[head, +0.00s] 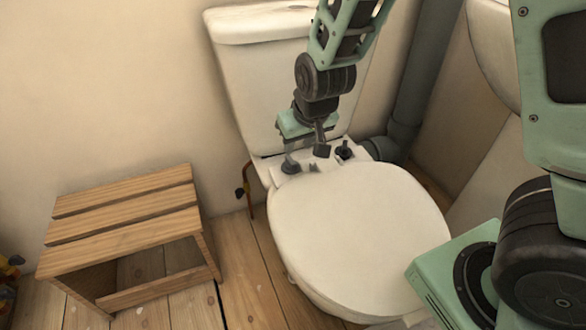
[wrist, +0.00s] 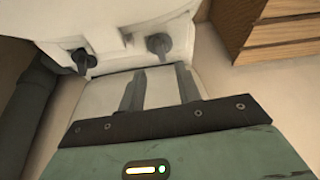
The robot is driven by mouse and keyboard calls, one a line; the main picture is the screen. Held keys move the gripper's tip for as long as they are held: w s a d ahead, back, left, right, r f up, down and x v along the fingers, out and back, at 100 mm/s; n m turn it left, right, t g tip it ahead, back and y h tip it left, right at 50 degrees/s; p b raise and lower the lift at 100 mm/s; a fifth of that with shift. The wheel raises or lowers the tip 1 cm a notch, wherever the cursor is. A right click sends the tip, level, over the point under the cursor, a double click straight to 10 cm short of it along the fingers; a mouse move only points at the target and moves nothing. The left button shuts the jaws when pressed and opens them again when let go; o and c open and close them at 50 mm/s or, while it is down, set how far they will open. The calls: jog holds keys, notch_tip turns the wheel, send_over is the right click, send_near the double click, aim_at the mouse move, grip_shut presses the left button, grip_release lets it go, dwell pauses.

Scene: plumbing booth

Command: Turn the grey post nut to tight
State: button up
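Two post nuts stand on the white ledge behind the toilet lid. The greyer nut (head: 290,166) is at the ledge's left in the head view; in the wrist view it (wrist: 159,44) is just beyond the fingertips, its wing pointing down in the picture. The darker nut (head: 344,150) is at the ledge's right, and shows at upper left in the wrist view (wrist: 82,60). My gripper (head: 318,158) is over the ledge between the nuts. In the wrist view its fingers (wrist: 160,70) are apart with nothing between them. I cannot tell how tight either nut is.
The cistern (head: 265,90) rises close behind my gripper. The closed toilet lid (head: 355,235) lies in front. A wooden stool (head: 125,220) stands to the left, and a grey pipe (head: 420,85) runs to the right. Floor is clear between stool and toilet.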

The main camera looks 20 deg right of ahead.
aim_at(292, 162)
jog(key=b+x, duration=0.3)
jog(key=x, duration=0.5)
jog(key=shift+f+b, duration=0.1)
jog(key=shift+b, duration=0.2)
grip_shut()
